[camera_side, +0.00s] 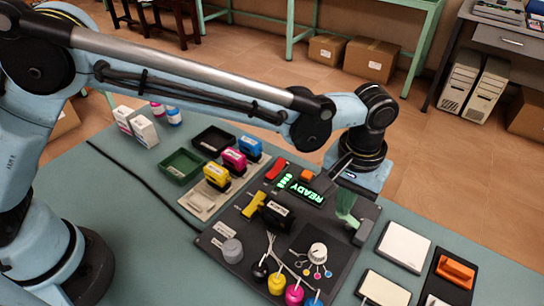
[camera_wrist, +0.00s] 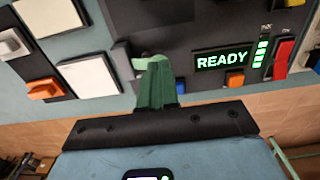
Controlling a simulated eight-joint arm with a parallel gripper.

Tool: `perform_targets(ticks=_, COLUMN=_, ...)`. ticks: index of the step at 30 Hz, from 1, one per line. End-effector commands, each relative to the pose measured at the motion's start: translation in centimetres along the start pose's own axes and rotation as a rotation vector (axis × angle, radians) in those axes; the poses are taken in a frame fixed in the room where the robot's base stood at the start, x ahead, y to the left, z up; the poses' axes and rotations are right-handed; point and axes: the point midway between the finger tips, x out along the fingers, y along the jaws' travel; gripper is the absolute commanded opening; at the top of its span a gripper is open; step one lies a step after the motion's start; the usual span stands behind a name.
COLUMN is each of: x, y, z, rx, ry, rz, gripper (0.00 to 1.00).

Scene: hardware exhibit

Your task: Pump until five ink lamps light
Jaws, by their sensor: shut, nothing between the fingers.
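The dark console (camera_side: 230,262) lies on the table with a lit green READY display (camera_side: 307,194); the display also shows in the wrist view (camera_wrist: 222,58). Beside it the column of ink lamps (camera_side: 285,181) shows several green lights, seen closer in the wrist view (camera_wrist: 261,53). My gripper (camera_side: 347,218), with green fingers, is shut and empty at the console's right edge.
A red switch (camera_side: 276,169) is left of the lamps. White pads (camera_side: 403,247) and an orange-handled block (camera_side: 455,273) lie right. Colored cartridges (camera_side: 234,161) and a green tray (camera_side: 181,167) are left.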

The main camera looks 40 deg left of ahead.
Motion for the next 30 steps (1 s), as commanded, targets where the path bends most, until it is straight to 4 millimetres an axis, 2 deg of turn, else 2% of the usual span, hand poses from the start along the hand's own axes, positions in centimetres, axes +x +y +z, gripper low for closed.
perform_targets(ticks=23, x=2.1, y=0.0, z=0.0, rx=0.000, ry=0.000, rz=0.001, gripper=0.00)
perform_targets(ticks=30, x=1.9, y=0.0, z=0.0, rx=0.000, ry=0.000, rz=0.001, gripper=0.00)
